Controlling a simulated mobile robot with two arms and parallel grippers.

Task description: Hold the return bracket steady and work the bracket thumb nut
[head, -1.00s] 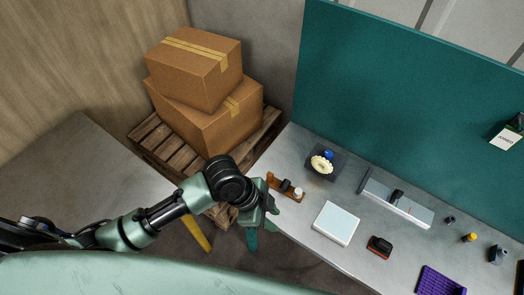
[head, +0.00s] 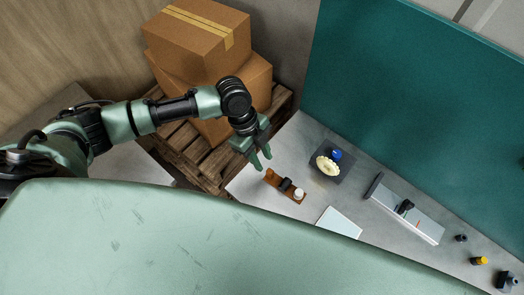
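My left gripper (head: 262,161) is open and empty, above the near left corner of the grey bench, fingers pointing down. Just right of it, a brown-orange holder (head: 271,179) carries a black part and a white knob (head: 299,194). Farther back, a dark square plate (head: 320,175) bears a cream scalloped disc (head: 328,165) and a blue knob (head: 336,155). A long grey channel (head: 412,218) with a black piece on it lies to the right. I cannot tell for certain which of these is the return bracket or its thumb nut. My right gripper is out of view.
The grey bench (head: 375,215) has a teal panel (head: 400,100) along its back. A pale flat box (head: 340,222) and small parts, including a yellow-topped one (head: 479,261), lie on it. Cardboard boxes (head: 199,45) stand on a pallet (head: 198,157) behind my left arm.

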